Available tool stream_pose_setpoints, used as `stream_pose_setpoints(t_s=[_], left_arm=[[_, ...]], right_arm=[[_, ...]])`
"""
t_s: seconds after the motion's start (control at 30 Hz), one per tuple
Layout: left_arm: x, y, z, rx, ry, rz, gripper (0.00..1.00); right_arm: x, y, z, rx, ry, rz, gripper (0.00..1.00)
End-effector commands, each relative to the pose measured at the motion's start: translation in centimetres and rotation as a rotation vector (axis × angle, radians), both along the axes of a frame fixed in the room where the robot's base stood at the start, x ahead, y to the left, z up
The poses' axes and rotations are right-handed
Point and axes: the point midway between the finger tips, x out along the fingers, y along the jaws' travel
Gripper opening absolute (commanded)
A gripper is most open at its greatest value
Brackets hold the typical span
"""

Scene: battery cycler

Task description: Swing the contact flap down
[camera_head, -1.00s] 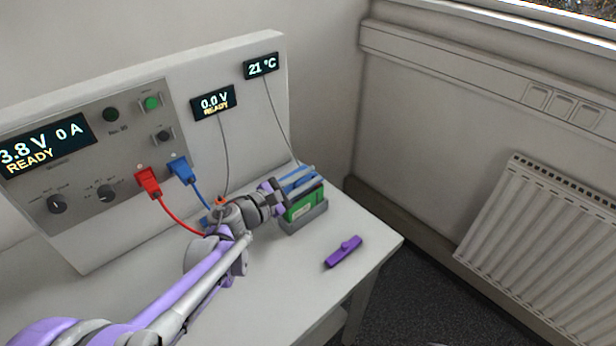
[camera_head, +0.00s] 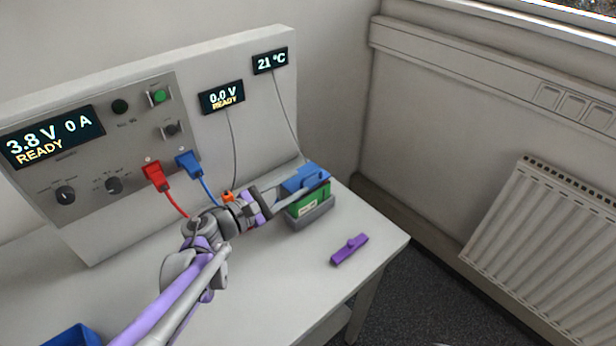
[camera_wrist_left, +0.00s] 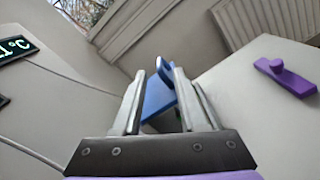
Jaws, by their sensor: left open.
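The blue contact flap (camera_head: 308,177) lies roughly level over the top of a green battery block (camera_head: 316,200) in a grey holder (camera_head: 314,216), near the right end of the bench. My left gripper (camera_head: 284,190) is open and reaches in from the left, its fingers at the flap's left side. In the left wrist view, the flap (camera_wrist_left: 157,98) shows between and beyond the open fingers (camera_wrist_left: 157,85), with an upright rounded tab at its far side. The fingers partly hide the flap and block, and I cannot tell if they touch. My right gripper is out of view.
A purple piece with a knob (camera_head: 349,249) lies on the bench (camera_head: 290,300) right of the holder. Red (camera_head: 156,176) and blue (camera_head: 188,163) plugs with cables sit in the panel behind my arm. A blue bin (camera_head: 72,336) shows at lower left. The bench front is clear.

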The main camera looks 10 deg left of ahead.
Motion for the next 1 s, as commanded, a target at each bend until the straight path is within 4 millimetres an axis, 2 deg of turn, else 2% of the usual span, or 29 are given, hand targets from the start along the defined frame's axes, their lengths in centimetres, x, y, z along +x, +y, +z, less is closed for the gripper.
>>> stream_pose_setpoints(t_s=[0.13,0.33,0.83,0.93,1.0], left_arm=[[-2.0,1.7,0.0,0.002,0.000,0.003,0.42],[-3.2,2.6,0.1,0.001,0.001,0.002,0.42],[-3.2,2.6,0.2,-0.004,0.002,0.003,0.42],[-3.0,2.8,1.0,-0.072,0.027,0.043,0.42],[-2.6,3.3,2.5,-0.198,0.072,0.114,0.42]], right_arm=[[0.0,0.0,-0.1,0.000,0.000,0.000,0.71],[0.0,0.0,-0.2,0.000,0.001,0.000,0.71],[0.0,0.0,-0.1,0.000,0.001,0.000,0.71],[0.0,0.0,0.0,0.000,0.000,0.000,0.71],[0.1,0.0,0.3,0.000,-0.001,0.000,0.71]])
